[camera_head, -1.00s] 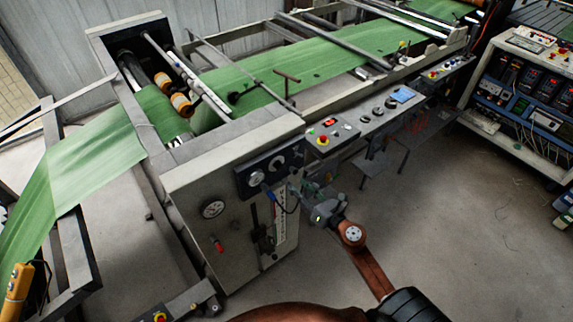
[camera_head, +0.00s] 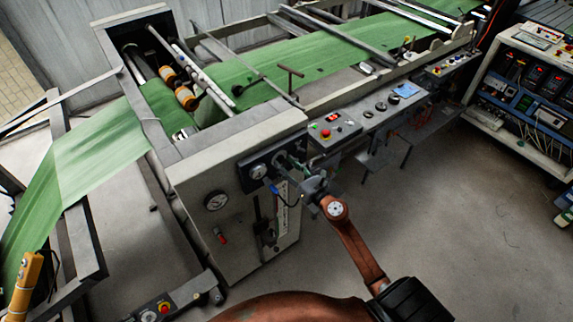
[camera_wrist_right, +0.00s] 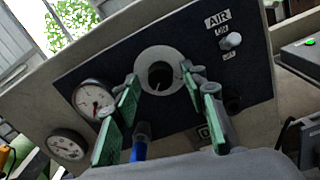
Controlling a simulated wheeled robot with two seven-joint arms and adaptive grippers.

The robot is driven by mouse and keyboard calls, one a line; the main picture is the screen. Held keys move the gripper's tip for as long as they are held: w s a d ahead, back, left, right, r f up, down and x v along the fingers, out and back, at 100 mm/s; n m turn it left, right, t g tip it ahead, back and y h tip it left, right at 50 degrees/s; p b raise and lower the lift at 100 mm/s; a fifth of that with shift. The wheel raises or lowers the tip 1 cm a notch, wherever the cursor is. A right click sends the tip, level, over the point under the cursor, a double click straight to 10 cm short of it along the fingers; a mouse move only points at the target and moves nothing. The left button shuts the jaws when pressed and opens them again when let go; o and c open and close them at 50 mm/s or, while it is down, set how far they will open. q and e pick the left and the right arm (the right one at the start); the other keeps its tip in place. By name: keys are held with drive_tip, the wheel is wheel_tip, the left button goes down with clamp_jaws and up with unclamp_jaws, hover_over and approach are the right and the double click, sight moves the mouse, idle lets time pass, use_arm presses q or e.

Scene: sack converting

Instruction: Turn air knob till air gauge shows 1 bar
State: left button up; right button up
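The dark control panel (camera_head: 245,178) is on the front of the grey machine. In the right wrist view, a dark round knob (camera_wrist_right: 160,75) sits in a pale ring at the panel's middle. A small white gauge (camera_wrist_right: 93,98) is left of it; its reading is too small to tell. The gauge also shows in the head view (camera_head: 258,171). My right gripper (camera_wrist_right: 160,80) is open, its green-padded fingers on either side of the knob, with no clear contact. In the head view my right gripper (camera_head: 295,170) partly covers the panel. My left gripper is not in view.
A larger gauge (camera_wrist_right: 66,144) is on the grey cabinet face. A lever switch (camera_wrist_right: 231,41) under an AIR label is right of the knob. A blue part (camera_wrist_right: 139,148) hangs below the panel. A button console (camera_head: 334,130) stands close to the right. Open floor lies right.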

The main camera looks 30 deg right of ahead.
drive_tip(key=shift+c, duration=0.6)
clamp_jaws()
drive_tip(key=m+p, duration=0.1)
drive_tip(key=m, duration=0.2)
drive_tip(key=shift+m, duration=0.3)
drive_tip(key=m+p, duration=0.1)
drive_tip(key=m, duration=0.2)
drive_tip(key=shift+m, duration=0.4)
drive_tip(key=m+p, duration=0.1)
drive_tip(key=m, duration=0.2)
drive_tip(key=m+p, duration=0.1)
drive_tip(key=m, duration=0.2)
drive_tip(key=shift+f+t+h, duration=0.15)
drive_tip(key=shift+t+h, duration=0.15)
